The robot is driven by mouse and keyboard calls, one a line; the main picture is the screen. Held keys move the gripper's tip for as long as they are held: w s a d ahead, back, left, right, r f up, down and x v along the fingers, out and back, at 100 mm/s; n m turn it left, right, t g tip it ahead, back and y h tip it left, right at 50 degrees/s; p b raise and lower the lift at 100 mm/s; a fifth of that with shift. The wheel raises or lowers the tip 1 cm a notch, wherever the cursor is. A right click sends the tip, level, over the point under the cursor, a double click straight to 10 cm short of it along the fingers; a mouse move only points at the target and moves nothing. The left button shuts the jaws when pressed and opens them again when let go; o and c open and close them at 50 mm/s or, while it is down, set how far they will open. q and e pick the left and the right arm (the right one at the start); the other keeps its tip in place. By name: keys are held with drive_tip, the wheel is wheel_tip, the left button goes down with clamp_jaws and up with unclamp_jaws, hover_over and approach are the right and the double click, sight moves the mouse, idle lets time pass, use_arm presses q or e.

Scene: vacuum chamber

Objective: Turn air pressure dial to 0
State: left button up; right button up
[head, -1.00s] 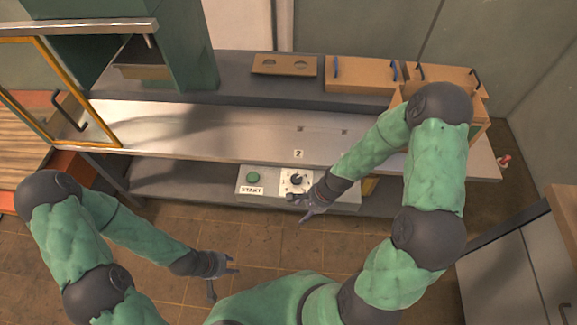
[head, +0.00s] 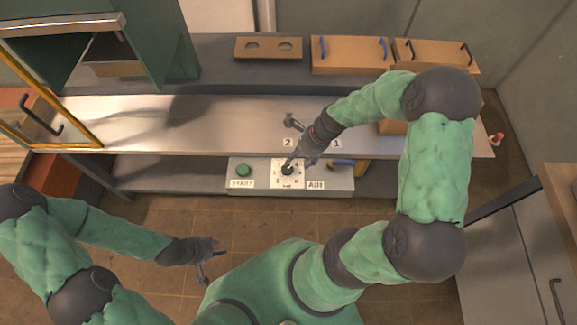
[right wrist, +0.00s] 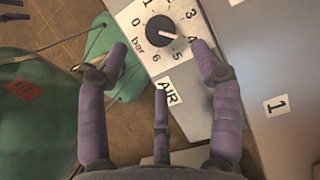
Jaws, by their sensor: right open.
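The air pressure dial (head: 287,170) is a round black knob on a white plate on the grey control box. In the right wrist view the dial (right wrist: 160,29) has a white pointer aimed at about 4, and the 0 mark is at the plate's left side near "bar". My right gripper (head: 290,142) is open and empty near the dial, partly covering its plate in the head view. In the wrist view the right gripper's (right wrist: 159,52) spread fingertips lie on either side of the knob, apart from it. My left gripper (head: 213,262) is open and empty over the floor.
A green START button (head: 243,170) sits left of the dial on the control box (head: 333,186), below the metal bench (head: 220,125). Wooden boxes (head: 350,57) stand at the back. A green chamber (head: 160,45) with an open yellow-framed door (head: 82,128) is at the left.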

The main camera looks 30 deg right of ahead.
sight(288, 169)
drive_tip(key=b+x, duration=0.3)
drive_tip(key=x, duration=0.5)
drive_tip(key=shift+f, duration=0.15)
drive_tip(key=c, duration=1.1)
